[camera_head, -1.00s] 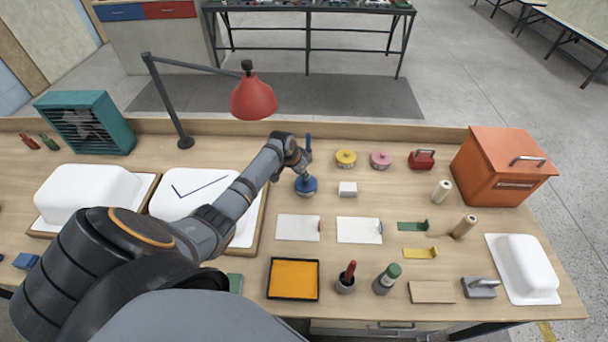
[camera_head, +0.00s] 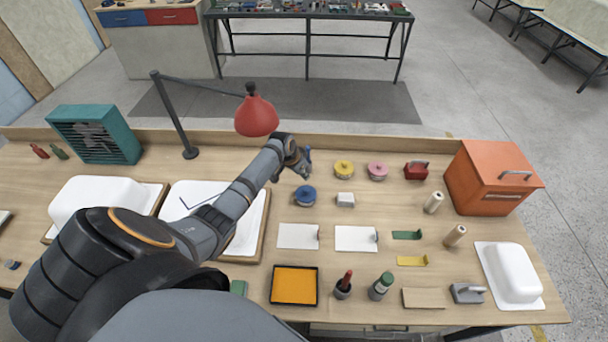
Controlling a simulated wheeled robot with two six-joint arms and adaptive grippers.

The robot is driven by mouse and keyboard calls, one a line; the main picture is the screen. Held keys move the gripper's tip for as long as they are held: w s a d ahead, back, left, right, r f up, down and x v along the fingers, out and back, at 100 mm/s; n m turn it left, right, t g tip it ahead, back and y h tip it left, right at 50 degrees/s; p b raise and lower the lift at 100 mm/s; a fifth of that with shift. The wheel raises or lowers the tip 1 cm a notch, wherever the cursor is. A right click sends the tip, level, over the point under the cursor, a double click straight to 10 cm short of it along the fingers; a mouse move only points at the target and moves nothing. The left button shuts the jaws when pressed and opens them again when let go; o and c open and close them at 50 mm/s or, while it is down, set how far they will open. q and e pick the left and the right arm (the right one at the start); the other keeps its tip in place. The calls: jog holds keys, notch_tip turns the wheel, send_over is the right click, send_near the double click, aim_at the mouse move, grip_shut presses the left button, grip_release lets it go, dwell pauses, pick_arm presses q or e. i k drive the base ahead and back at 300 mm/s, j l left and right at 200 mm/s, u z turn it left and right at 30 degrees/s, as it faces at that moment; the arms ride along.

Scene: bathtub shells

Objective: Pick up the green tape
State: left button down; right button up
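My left gripper (camera_head: 304,166) is over the back middle of the bench, just behind the blue round roll (camera_head: 305,196) and apart from it. The fingers are small and partly hidden by the wrist, so I cannot tell whether they are open or shut. A yellow roll (camera_head: 344,170) and a pink roll (camera_head: 377,171) sit to the right of the gripper. I see no round green roll. A flat green piece with a raised end (camera_head: 407,235) lies at the right of the bench. My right gripper is not in view.
A red lamp (camera_head: 257,116) hangs behind my arm. White tub shells (camera_head: 105,205) stand at the left, and an orange box (camera_head: 492,178) at the right.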

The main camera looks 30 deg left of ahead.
aim_at(417, 234)
jog(key=k+l, duration=1.2)
jog(key=k, duration=0.05)
